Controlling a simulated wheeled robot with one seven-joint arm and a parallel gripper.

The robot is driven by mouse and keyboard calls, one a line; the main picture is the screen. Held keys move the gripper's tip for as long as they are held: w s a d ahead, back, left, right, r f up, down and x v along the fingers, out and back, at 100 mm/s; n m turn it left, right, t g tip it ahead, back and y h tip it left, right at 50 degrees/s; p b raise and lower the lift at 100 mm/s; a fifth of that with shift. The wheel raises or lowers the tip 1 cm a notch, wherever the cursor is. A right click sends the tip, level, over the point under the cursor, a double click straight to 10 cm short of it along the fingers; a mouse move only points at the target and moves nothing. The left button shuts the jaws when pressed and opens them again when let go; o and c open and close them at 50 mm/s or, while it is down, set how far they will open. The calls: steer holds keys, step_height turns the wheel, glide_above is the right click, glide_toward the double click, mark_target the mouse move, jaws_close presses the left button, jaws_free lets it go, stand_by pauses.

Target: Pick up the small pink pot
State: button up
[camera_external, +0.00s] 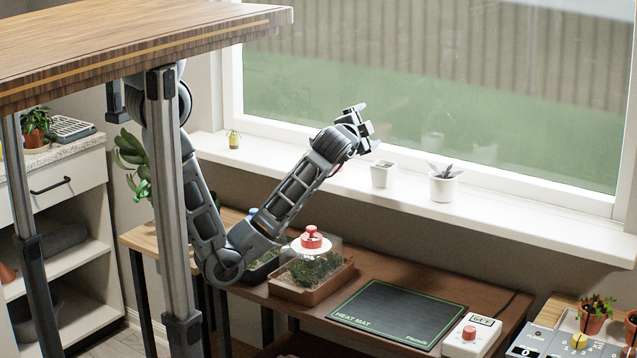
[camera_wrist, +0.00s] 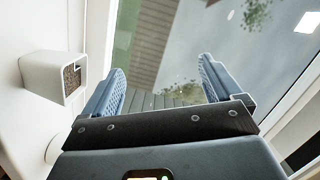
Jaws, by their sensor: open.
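I cannot make out a clearly pink small pot in either view. A small pale, squarish pot (camera_external: 382,175) stands on the windowsill, just below and right of my gripper (camera_external: 365,122). In the wrist view a pale square pot (camera_wrist: 42,75) with brown soil shows at the left, outside the jaws; it looks like the same one. My gripper (camera_wrist: 162,82) is open and empty, with the window glass showing between its fingers. It is raised above the sill, apart from the pot.
A white pot with a dark succulent (camera_external: 444,185) stands farther right on the sill (camera_external: 530,218). The window (camera_external: 470,90) is close behind. Below are a domed planter (camera_external: 312,270), a heat mat (camera_external: 400,312) and terracotta pots (camera_external: 593,322). A wooden top (camera_external: 130,40) hangs over the left.

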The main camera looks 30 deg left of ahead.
steer(key=s+a+n, duration=0.1)
steer(key=a+n, duration=1.1)
steer(key=n, duration=0.1)
steer(key=shift+t, duration=0.3)
steer(key=f, duration=1.1)
steer(key=shift+d+b, duration=0.3)
steer(key=w, duration=0.2)
steer(key=w+p, duration=0.1)
steer(key=w, duration=0.1)
steer(key=w+a+p, duration=0.1)
steer(key=w, duration=0.1)
steer(key=shift+w, duration=0.35)
steer(key=shift+w+f, duration=0.15)
steer(key=shift+w, duration=0.35)
steer(key=shift+c, duration=0.3)
steer(key=c, duration=1)
steer(key=shift+s, duration=0.1)
